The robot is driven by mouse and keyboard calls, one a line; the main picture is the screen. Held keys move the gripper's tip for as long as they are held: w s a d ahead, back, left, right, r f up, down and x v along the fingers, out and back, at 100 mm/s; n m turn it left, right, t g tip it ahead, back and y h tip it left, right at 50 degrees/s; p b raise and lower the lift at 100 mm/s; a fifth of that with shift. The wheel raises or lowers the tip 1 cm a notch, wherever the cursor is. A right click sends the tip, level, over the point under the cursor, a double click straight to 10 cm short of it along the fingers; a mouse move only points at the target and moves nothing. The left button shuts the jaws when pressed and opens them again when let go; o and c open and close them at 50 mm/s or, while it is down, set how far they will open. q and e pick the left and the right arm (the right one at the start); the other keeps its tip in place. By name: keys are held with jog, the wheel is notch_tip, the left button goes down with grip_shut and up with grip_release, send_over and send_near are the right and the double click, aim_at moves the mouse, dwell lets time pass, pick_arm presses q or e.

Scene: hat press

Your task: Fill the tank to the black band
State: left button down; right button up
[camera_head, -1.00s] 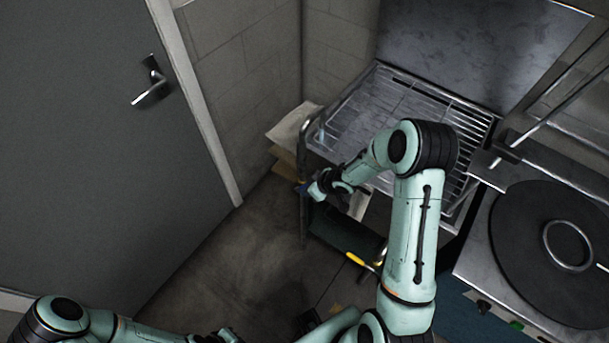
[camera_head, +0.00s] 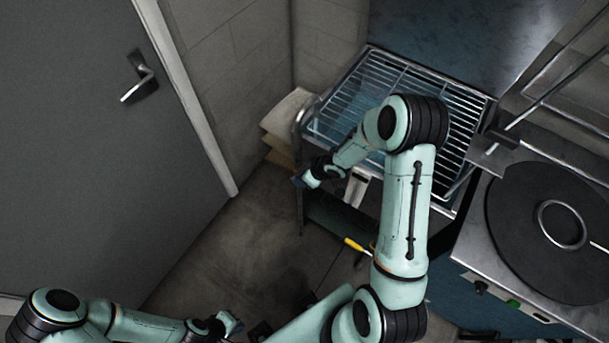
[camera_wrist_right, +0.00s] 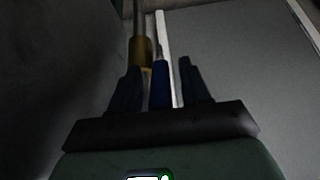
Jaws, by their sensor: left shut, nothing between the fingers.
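The tank (camera_head: 335,95) is a metal basin under a wire rack at the upper middle of the head view. Bluish liquid shows through the rack bars. I cannot make out the black band. My right gripper (camera_head: 300,182) is at the tank's left front corner. In the right wrist view its two fingers (camera_wrist_right: 160,85) stand apart, with a blue lever handle (camera_wrist_right: 160,82) between them and gaps on both sides. A brass fitting (camera_wrist_right: 141,50) on a pipe is just beyond. My left gripper (camera_head: 232,323) is shut and empty, low over the floor.
A hotplate-like unit with a round black plate (camera_head: 520,225) and a metal ring (camera_head: 562,224) stands at the right. A yellow-handled tool (camera_head: 355,244) lies below the tank. A grey door (camera_head: 95,150) is at the left. Floor (camera_head: 215,245) between is clear.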

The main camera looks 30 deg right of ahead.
pick_arm(q)
jog(key=w+r+p, duration=0.4)
jog(key=w+r, duration=0.1)
jog(key=w, duration=0.1)
jog(key=shift+r+t, duration=0.35)
jog(key=shift+t, duration=0.05)
pick_arm(e)
jog(key=v, duration=1.3)
jog(key=shift+r, duration=0.2)
pick_arm(q)
jog(key=shift+s, duration=0.1)
pick_arm(e)
jog(key=shift+s+d, duration=0.1)
